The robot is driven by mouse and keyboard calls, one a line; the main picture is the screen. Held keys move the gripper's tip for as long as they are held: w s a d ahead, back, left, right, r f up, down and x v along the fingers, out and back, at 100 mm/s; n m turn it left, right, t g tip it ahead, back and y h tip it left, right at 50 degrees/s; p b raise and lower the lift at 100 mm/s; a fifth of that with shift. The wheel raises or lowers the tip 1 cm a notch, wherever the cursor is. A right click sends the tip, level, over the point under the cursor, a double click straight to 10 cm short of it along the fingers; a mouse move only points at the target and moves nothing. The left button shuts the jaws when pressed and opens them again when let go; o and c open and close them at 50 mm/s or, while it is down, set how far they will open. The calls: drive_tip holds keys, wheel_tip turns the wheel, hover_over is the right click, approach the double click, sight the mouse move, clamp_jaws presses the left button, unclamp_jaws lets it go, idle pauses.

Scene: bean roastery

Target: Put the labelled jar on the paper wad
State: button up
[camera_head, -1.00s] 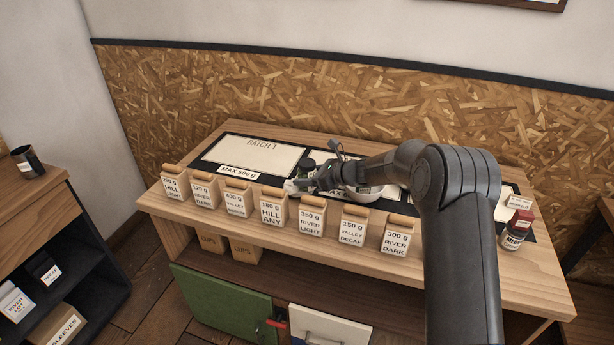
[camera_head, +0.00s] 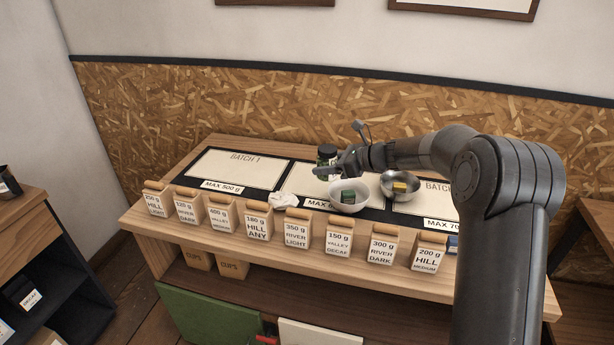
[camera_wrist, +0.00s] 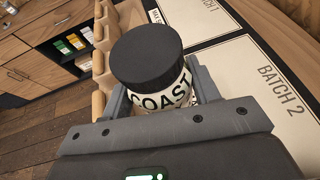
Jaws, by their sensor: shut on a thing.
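The labelled jar (camera_wrist: 158,60) has a black lid and a pale label reading COAST in the wrist view. My gripper (camera_wrist: 160,92) is shut on the jar, one finger on each side. In the head view the dark-lidded jar (camera_head: 327,153) is upright at the tip of my gripper (camera_head: 338,163), behind the white bowl and over the middle batch card. The paper wad (camera_head: 284,201) is a crumpled white lump on the table, left of the bowl and in front of the jar. The wad is not visible in the wrist view.
A white bowl (camera_head: 348,197) holding a green item and a metal bowl (camera_head: 399,187) holding a yellow item stand near my gripper. A row of labelled bean bags (camera_head: 297,229) lines the front edge. The left batch card (camera_head: 240,164) is clear.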

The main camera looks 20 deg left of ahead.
drive_tip(key=shift+w+a+r, duration=0.15)
drive_tip(key=shift+a, duration=1.1)
hover_over(283, 198)
wheel_tip(283, 198, down, 7)
drive_tip(key=shift+r, duration=0.15)
drive_tip(key=shift+f, duration=2.05)
drive_tip(key=o, duration=1.2)
drive_tip(key=shift+f, duration=0.15)
